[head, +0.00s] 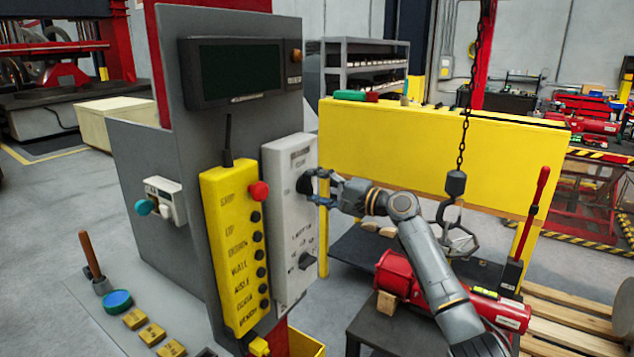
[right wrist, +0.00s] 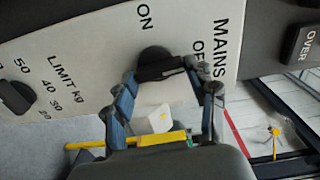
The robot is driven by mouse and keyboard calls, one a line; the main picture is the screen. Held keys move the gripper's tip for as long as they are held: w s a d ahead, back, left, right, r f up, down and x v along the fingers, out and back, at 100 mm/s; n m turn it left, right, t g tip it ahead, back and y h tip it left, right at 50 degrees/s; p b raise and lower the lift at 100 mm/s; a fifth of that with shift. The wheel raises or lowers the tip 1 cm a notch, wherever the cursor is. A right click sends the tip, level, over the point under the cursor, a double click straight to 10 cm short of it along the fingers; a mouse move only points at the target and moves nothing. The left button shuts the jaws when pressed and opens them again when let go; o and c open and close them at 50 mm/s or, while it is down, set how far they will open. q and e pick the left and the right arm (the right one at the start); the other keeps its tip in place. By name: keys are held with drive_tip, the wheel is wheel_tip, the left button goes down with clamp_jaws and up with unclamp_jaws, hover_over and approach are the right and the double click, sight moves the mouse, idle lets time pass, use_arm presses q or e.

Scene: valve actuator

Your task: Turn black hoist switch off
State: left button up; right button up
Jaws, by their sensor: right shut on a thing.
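The black rotary switch (head: 304,184) sits near the top of the light grey panel (head: 290,228) in the head view. In the right wrist view the black switch (right wrist: 152,58) lies beside the words MAINS, ON and a partly covered OFF. One end of its raised bar points toward the OFF lettering. My right gripper (head: 318,187) reaches in from the right and is shut on this switch. In the right wrist view the fingers of my right gripper (right wrist: 162,74) sit on both sides of its bar. My left gripper is not in view.
A lower black knob (head: 305,260) is on the same panel; it also shows beside the LIMIT kg scale in the right wrist view (right wrist: 15,97). A yellow pendant (head: 232,245) with a red button stands close left. A chain hook (head: 456,184) hangs behind my right arm.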

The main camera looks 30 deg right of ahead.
drive_tip(key=shift+d+m, duration=0.1)
drive_tip(key=shift+m, duration=0.6)
drive_tip(key=o, duration=1.2)
drive_tip(key=shift+c, duration=0.2)
drive_tip(key=v, duration=1.2)
